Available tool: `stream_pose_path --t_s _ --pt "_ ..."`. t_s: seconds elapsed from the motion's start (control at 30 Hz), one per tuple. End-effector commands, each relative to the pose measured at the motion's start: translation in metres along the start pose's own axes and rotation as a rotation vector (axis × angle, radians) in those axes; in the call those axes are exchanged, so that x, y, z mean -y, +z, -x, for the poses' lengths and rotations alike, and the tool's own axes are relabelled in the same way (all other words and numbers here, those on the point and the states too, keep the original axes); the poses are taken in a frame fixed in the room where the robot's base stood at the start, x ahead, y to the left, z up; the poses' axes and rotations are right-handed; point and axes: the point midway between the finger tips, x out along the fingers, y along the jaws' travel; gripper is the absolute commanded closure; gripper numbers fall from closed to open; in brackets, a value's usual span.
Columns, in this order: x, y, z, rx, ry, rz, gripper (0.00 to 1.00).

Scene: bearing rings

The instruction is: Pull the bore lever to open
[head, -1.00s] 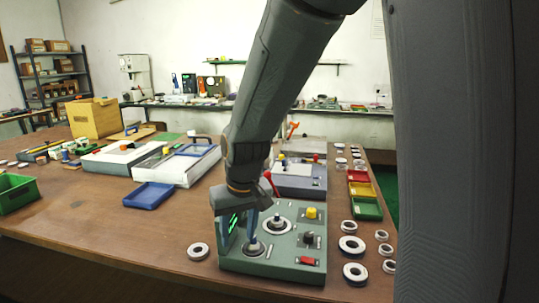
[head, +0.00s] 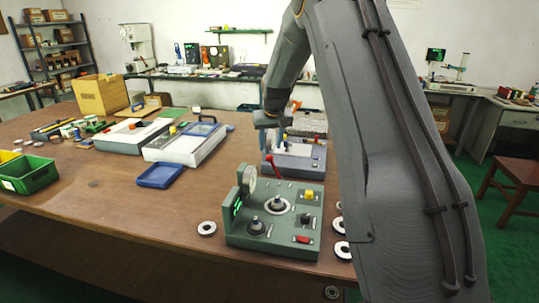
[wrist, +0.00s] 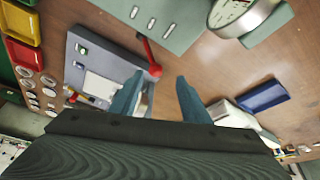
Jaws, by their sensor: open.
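A red lever (head: 274,167) with a round red knob stands at the left side of the grey station, behind the green station. In the wrist view the lever (wrist: 148,53) shows just ahead of my gripper's fingertips, its knob toward them. My gripper (wrist: 157,88) is open, with two blue fingers apart and nothing between them. They are apart from the lever as far as I can tell. In the head view my gripper (head: 281,137) is over the grey station (head: 299,162), partly hidden by my arm. Which lever is the bore lever is not labelled legibly.
The green station (head: 272,246) with a dial gauge (head: 248,179), knobs and a red switch stands in front. A blue tray (head: 160,175) lies to the left, near a white station (head: 185,147). White rings lie near the green station.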

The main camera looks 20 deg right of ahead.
Motion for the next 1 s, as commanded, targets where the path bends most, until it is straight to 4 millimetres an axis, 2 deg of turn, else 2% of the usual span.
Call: stream_pose_path --t_s 0.17,0.27,0.7,1.0 --pt "-0.008 -0.015 -0.011 -0.007 0.004 -0.008 0.58" --pt "-0.008 -0.015 -0.019 -0.007 0.004 -0.008 0.58" --pt "-0.007 -0.015 -0.074 -0.007 0.003 -0.007 0.58" --pt "-0.007 -0.016 -0.086 -0.01 0.003 -0.007 0.58"
